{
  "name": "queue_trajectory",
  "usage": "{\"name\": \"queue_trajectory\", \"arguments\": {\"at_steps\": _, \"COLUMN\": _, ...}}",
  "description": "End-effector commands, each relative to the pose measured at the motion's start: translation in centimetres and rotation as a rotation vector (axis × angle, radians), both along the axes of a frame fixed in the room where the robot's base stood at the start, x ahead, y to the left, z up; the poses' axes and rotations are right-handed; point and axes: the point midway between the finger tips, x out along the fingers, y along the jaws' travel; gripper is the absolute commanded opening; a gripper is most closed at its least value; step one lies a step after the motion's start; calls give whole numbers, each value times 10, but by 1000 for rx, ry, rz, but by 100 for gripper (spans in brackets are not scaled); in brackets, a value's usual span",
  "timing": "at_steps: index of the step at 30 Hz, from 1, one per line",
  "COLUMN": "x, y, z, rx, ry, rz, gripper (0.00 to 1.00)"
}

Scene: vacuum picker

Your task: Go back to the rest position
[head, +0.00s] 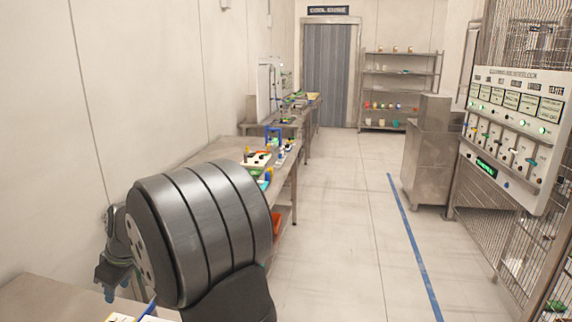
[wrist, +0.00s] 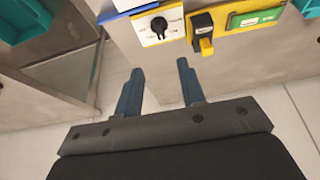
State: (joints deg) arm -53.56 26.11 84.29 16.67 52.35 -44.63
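My gripper (wrist: 160,75) shows in the wrist view with its two blue fingers spread apart and nothing between them. Beyond the fingertips is the front edge of a bench with a white panel carrying a black rotary knob (wrist: 158,25). In the head view, my dark arm link fills the lower left.
A long metal bench (head: 218,152) with small coloured devices runs along the left wall. In the wrist view, a yellow-based switch (wrist: 203,32) and a green module (wrist: 257,17) sit near the fingertips. A control panel (head: 515,130) hangs at right. The floor between is clear.

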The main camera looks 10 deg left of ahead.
Motion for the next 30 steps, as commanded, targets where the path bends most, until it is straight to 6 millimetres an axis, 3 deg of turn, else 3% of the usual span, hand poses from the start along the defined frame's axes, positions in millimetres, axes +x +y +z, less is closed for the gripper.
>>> {"name": "queue_trajectory", "arguments": {"at_steps": 4, "x": 0, "y": -12, "z": 30, "rx": 3, "ry": -3, "rz": 0, "gripper": 36}}
{"name": "queue_trajectory", "arguments": {"at_steps": 5, "x": 0, "y": -11, "z": 26, "rx": -2, "ry": 1, "rz": 1, "gripper": 36}}
{"name": "queue_trajectory", "arguments": {"at_steps": 30, "x": -1, "y": 55, "z": -133, "rx": -2, "ry": 2, "rz": 1, "gripper": 36}}
